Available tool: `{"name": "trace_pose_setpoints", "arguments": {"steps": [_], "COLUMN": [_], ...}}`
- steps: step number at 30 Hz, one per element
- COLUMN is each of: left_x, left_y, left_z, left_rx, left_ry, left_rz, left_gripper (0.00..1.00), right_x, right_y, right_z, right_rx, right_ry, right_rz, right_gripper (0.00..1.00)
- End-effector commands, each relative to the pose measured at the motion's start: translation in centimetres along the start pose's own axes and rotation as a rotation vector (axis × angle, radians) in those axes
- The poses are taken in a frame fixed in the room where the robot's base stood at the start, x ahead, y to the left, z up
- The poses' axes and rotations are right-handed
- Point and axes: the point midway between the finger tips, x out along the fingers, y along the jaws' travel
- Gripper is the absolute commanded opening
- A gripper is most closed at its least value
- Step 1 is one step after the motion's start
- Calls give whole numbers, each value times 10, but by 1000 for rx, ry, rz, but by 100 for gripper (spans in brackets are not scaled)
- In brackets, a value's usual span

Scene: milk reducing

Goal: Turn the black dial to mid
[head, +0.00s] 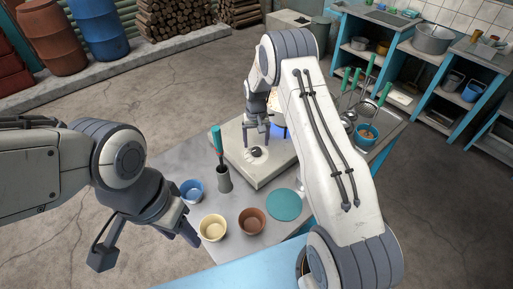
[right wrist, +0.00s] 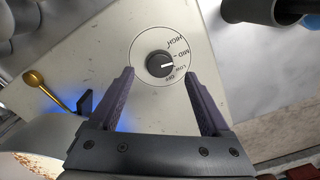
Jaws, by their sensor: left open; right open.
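The black dial (head: 256,152) sits on a white round face on top of the pale stove unit (head: 233,148). In the right wrist view the dial (right wrist: 160,64) shows a white mark pointing right, close to LOW on the printed scale OFF, LOW, MID, HIGH. My right gripper (head: 257,140) points down over the stove unit. In the right wrist view its open fingers (right wrist: 158,72) lie on either side of the dial, apart from it. My left gripper (head: 145,242) is open and empty left of the table, far from the dial.
A grey holder (head: 224,180) with a green-handled utensil stands beside the stove unit. Blue (head: 192,190), cream (head: 213,227) and brown (head: 252,221) bowls and a teal disc (head: 284,205) are nearer.

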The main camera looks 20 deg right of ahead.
Motion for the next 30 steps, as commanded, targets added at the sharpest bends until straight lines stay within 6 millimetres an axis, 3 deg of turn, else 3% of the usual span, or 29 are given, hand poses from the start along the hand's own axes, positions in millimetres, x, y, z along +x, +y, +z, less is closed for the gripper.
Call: {"name": "trace_pose_setpoints", "arguments": {"steps": [6, 12, 30], "left_x": [17, 21, 21], "left_y": [-1, -2, -2], "left_z": [1, 1, 1], "left_rx": [1, 1, 1], "left_ry": [0, 0, 0], "left_rz": [0, 0, 0], "left_gripper": [50, 50, 50], "right_x": [-42, -64, -72], "right_y": [0, 0, -1], "right_z": [-1, -1, 3], "right_rx": [0, 0, -4], "right_ry": [5, 2, 5], "right_rz": [-1, 0, -1], "right_gripper": [81, 81, 81]}}
